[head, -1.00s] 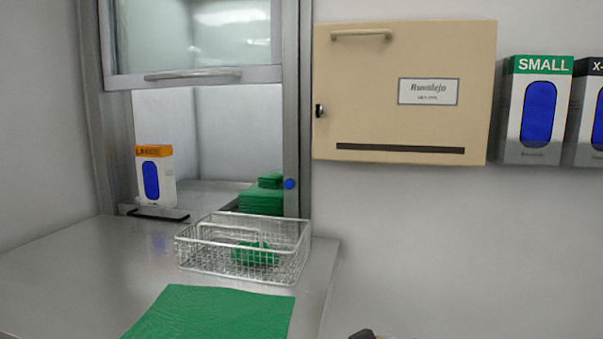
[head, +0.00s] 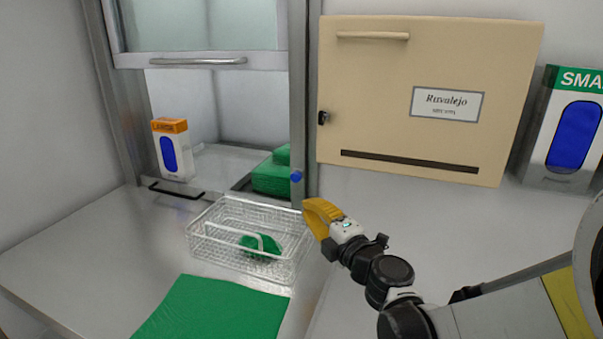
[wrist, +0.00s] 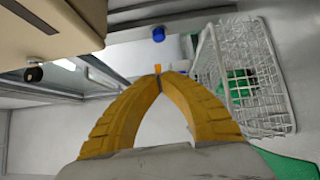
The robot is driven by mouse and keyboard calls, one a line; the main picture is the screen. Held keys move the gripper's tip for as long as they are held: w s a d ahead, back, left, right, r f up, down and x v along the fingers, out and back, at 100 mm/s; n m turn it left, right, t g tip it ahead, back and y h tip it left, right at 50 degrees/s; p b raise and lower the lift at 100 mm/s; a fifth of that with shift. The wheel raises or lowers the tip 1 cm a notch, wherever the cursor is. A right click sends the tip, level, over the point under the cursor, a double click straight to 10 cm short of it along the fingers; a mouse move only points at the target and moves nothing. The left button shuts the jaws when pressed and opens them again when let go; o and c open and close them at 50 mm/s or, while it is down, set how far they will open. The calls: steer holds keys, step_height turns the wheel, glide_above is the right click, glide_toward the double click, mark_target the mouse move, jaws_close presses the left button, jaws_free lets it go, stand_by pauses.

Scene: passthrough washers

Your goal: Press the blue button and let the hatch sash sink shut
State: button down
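The blue button (head: 296,176) is on the right post of the hatch frame, and it also shows in the wrist view (wrist: 158,34). The hatch sash (head: 205,60), a glazed panel with a metal handle along its bottom rail, is raised, and the opening below it is clear to see through. My gripper (head: 309,205) has yellow fingers and is just below and slightly right of the button in the head view, apart from it. In the wrist view the fingertips (wrist: 159,77) meet with nothing between them, and the button appears ahead of them.
A wire basket (head: 210,252) with a green item stands on the steel counter below the hatch. A green sheet (head: 215,310) lies in front. A beige cabinet (head: 420,60) hangs right of the frame. An orange-topped box (head: 173,155) and green stack (head: 270,178) stand at the opening.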

mark_target(296, 177)
steer(key=shift+a, duration=0.1)
steer(key=w+d+b+x, duration=0.1)
steer(key=d+x, duration=0.1)
steer(key=x, duration=1)
steer(key=shift+w, duration=0.6)
steer(key=shift+d, duration=0.15)
